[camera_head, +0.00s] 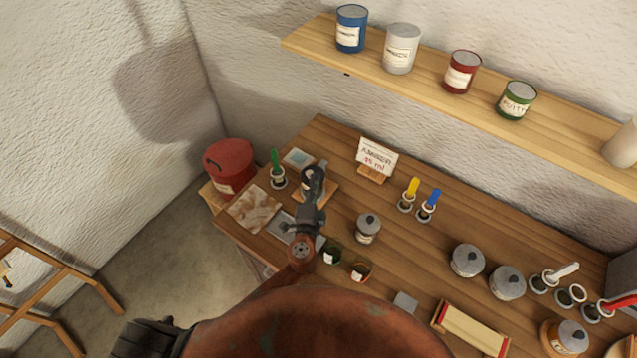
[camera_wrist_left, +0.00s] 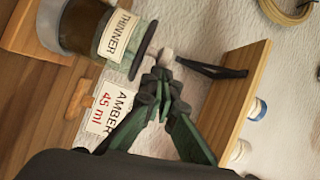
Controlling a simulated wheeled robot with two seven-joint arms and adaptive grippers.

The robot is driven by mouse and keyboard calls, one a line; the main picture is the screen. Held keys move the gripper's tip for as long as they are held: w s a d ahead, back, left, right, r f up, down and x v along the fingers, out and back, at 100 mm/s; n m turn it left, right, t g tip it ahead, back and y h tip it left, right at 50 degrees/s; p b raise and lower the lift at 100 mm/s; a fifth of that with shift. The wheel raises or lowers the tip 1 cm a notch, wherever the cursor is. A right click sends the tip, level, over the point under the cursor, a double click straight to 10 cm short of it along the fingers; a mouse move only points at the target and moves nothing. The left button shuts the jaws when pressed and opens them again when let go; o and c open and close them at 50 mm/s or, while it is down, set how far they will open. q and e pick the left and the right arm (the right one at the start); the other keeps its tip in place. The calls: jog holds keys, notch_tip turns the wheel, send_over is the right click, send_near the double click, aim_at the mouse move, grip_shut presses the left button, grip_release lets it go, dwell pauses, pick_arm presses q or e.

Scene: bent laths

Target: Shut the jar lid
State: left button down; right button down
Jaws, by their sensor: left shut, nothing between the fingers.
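The jar (camera_wrist_left: 90,28) with the THINNER label stands on a small wooden board (camera_wrist_left: 22,28); it holds dark liquid. A dark ring (camera_wrist_left: 143,50) runs round its mouth. Beyond the ring are a pale block and a thin dark bar (camera_wrist_left: 212,69), which looks like the lid seen edge-on, swung open. In the head view the jar (camera_head: 306,183) is partly hidden by my left gripper (camera_head: 314,180). That gripper is shut and empty; in the wrist view its fingertips (camera_wrist_left: 163,76) are close to the pale block. I cannot tell whether they touch. My right gripper is out of view.
A green-handled brush (camera_head: 276,166) is left of the jar. A lidded jar (camera_head: 368,227) stands to the right. Small open pots (camera_head: 361,271) lie near my arm. A shelf (camera_head: 440,98) with paint tins overhangs the back.

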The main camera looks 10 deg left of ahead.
pick_arm(q)
jog(key=shift+a+y, duration=0.3)
jog(key=shift+a, duration=0.3)
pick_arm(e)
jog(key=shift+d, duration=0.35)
pick_arm(q)
jog(key=s+d+r+b, duration=0.1)
jog(key=s+d, duration=0.4)
jog(key=s, duration=0.6)
jog(key=shift+b, duration=0.35)
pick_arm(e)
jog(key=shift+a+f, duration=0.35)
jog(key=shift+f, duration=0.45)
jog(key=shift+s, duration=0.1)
